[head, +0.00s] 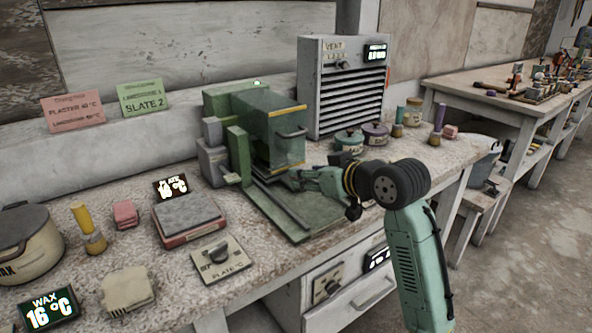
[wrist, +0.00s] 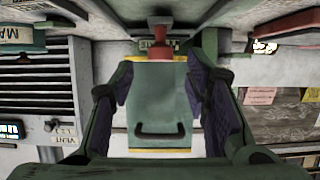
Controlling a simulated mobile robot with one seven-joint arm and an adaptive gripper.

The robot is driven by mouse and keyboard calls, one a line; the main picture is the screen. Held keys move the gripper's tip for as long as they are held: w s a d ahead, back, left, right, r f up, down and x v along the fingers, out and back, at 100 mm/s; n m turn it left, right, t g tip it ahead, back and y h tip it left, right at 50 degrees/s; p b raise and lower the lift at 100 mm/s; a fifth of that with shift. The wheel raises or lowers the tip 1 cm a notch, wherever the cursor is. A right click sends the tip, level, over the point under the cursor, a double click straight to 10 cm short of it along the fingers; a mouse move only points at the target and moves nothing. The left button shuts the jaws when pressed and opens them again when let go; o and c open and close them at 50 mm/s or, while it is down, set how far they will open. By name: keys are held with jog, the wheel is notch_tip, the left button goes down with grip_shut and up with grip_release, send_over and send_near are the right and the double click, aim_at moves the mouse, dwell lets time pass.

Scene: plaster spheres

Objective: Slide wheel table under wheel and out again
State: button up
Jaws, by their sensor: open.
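The green machine has a clear box-like guard (head: 281,132) with a dark handle and yellow edges. A green base (head: 305,216) with a dark rail lies below it. The wheel is not clearly visible; the guard and housing cover that area. I cannot clearly tell the wheel table apart from the base. My gripper (head: 293,180) is at the guard's lower front, above the base. In the wrist view, which is upside down, my gripper (wrist: 164,72) is open, its fingers either side of a red knob (wrist: 160,48). The guard (wrist: 160,95) with its handle shows beyond. Contact is unclear.
A grey vent unit (head: 343,85) stands behind the machine, with small lidded pots (head: 349,141) beside it. A red-based slab (head: 188,218), a switch plate (head: 222,258) and a wax pot (head: 28,250) are on the left. The bench front edge runs below my arm.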

jog(key=shift+p+x, duration=0.3)
jog(key=shift+x, duration=2.05)
jog(key=shift+r, duration=0.1)
jog(key=shift+c, duration=0.2)
grip_shut()
